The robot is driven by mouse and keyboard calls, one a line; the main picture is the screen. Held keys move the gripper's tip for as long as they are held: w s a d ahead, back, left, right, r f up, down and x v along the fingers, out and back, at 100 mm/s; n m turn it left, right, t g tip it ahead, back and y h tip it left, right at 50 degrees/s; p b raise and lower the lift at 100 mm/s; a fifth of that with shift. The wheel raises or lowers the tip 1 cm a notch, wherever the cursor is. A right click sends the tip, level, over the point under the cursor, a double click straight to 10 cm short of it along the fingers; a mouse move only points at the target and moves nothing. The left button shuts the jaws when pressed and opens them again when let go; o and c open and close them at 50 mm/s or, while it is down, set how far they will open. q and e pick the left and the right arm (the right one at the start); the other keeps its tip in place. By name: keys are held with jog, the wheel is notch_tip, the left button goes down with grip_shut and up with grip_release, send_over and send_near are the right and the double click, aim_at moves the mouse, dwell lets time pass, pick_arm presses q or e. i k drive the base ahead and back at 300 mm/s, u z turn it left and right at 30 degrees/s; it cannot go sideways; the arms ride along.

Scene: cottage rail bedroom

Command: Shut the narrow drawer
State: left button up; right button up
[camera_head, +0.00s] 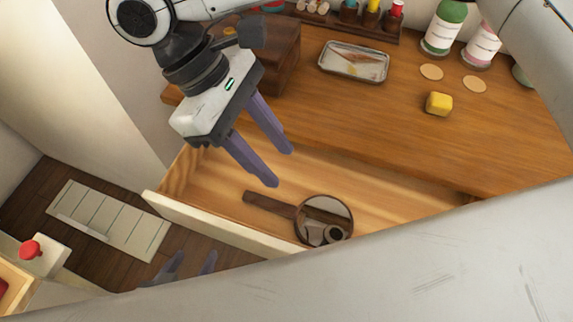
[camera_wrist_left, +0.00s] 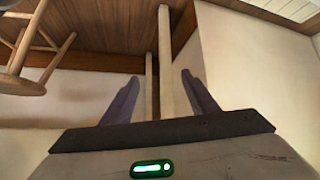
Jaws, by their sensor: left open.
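A pulled-out drawer (camera_head: 225,225) under the desk holds a hand mirror; its pale front runs behind a grey-white arm link. My left gripper (camera_head: 191,266) shows only as two spread fingertips outside the pale front; the arm link hides the rest. Its open fingers also show in the left wrist view (camera_wrist_left: 160,100), on either side of pale upright strips. My right gripper (camera_head: 283,169) is open and empty above the mirror drawer.
The hand mirror (camera_head: 324,219) lies in the drawer. The desk top (camera_head: 390,120) bears a metal tray (camera_head: 354,62), a yellow block (camera_head: 438,103) and bottles. A striped rug (camera_head: 105,222) lies on the floor. A wooden stool (camera_wrist_left: 35,55) shows in the left wrist view.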

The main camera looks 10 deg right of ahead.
aim_at(202, 192)
jog(key=u, duration=0.75)
jog(key=k, duration=1.35)
jog(key=z, duration=0.4)
